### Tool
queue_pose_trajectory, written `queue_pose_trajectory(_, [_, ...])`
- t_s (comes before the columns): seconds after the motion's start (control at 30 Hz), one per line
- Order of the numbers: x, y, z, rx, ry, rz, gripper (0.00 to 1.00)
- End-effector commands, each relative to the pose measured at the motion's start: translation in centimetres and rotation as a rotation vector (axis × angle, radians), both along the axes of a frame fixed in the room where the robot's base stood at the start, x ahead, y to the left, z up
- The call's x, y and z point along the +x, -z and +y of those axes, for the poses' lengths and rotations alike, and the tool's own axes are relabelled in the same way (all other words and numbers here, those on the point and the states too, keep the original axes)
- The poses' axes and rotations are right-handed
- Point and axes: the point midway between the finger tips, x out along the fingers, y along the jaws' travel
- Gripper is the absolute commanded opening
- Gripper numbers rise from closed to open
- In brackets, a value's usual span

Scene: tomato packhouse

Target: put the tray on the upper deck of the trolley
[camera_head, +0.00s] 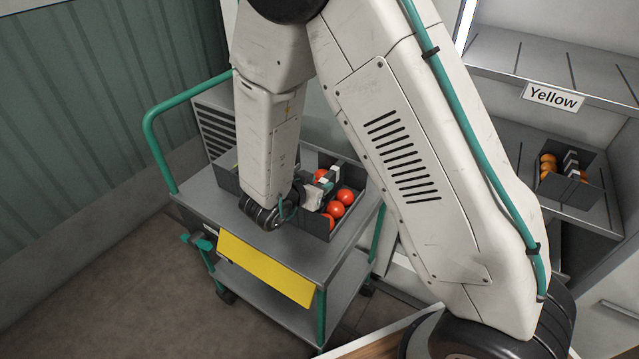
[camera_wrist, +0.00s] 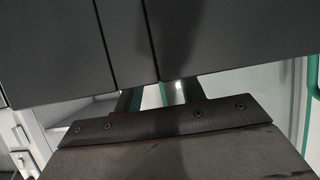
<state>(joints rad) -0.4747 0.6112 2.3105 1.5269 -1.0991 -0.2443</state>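The dark grey tray (camera_head: 318,224) with red tomatoes is at the upper deck (camera_head: 206,199) of the grey trolley with green rails. It looks level; whether its base touches the deck is hidden. My gripper (camera_head: 322,186) is at the tray's middle, among the tomatoes, partly behind my arm. In the wrist view a dark tray wall (camera_wrist: 215,45) fills the top and covers the fingertips, so their closure does not show. Another dark grey wall piece (camera_head: 225,177) shows left of my arm; I cannot tell whether it belongs to the same tray.
A yellow panel (camera_head: 265,268) hangs on the trolley's near side, above its lower deck (camera_head: 262,300). At the right, a shelf labelled "Yellow" (camera_head: 553,97) holds another dark tray (camera_head: 570,190) with orange tomatoes. A green corrugated wall (camera_head: 90,90) stands at the left.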

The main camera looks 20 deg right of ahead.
Motion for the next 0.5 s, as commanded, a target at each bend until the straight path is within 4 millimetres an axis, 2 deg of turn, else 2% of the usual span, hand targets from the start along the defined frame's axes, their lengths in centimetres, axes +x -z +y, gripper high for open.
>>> queue_pose_trajectory(0.3, [-3.6, -3.0, 5.1, 0.002, -0.005, -0.002, 0.4])
queue_pose_trajectory(0.5, [-5.1, -4.2, 7.1, 0.0, -0.004, -0.001, 0.4])
